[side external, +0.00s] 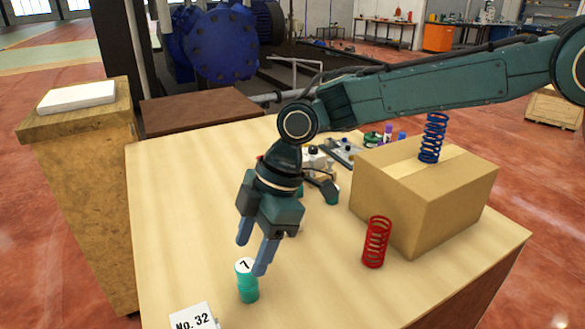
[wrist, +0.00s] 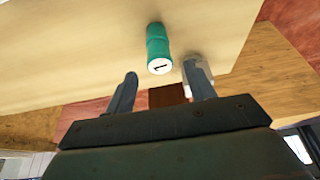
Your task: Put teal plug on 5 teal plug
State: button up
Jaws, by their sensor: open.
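A short upright stack of teal plugs (side external: 248,287) stands near the front edge of the table. Its top has a white face with a black figure that looks like a 7. Seams show that it is more than one plug, but I cannot count them surely. It also shows in the wrist view as a teal column (wrist: 158,40) with its white numbered end toward my fingers. My gripper (side external: 253,254) is open and tilted, with its fingertips close to the top of the stack. In the wrist view the stack's end lies between and just beyond the open fingers (wrist: 160,75). Nothing is held.
A card reading No. 32 (side external: 194,318) lies left of the stack. A red spring (side external: 376,243) stands to the right, before a cardboard box (side external: 425,205) with a blue spring (side external: 433,138) on it. Small parts (side external: 345,150) lie behind my gripper. The table's left side is clear.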

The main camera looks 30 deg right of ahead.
jog(key=v, duration=0.7)
jog(key=shift+r, duration=0.35)
jog(key=shift+d, duration=0.2)
jog(key=s+d+r+m+t+h, duration=0.1)
jog(key=s+d+r+m+t, duration=0.2)
jog(key=d, duration=0.6)
jog(key=s+d+r+m+t, duration=0.1)
jog(key=s+d+r+m, duration=0.4)
jog(key=d, duration=0.4)
jog(key=s+d+f+m+h, duration=0.1)
jog(key=s+d+f+m, duration=0.1)
jog(key=s+d+m, duration=0.1)
jog(key=s+d+f+m+t+h, duration=0.1)
jog(key=s+d+f+m, duration=0.1)
jog(key=s+d, duration=0.4)
jog(key=s+d+f+m+h, duration=0.1)
jog(key=s+d+f+m, duration=0.1)
jog(key=s+d+m, duration=0.3)
jog(key=shift+s+f+t+h, duration=0.25)
jog(key=shift+s+t+h, duration=0.05)
jog(key=shift+s, duration=0.8)
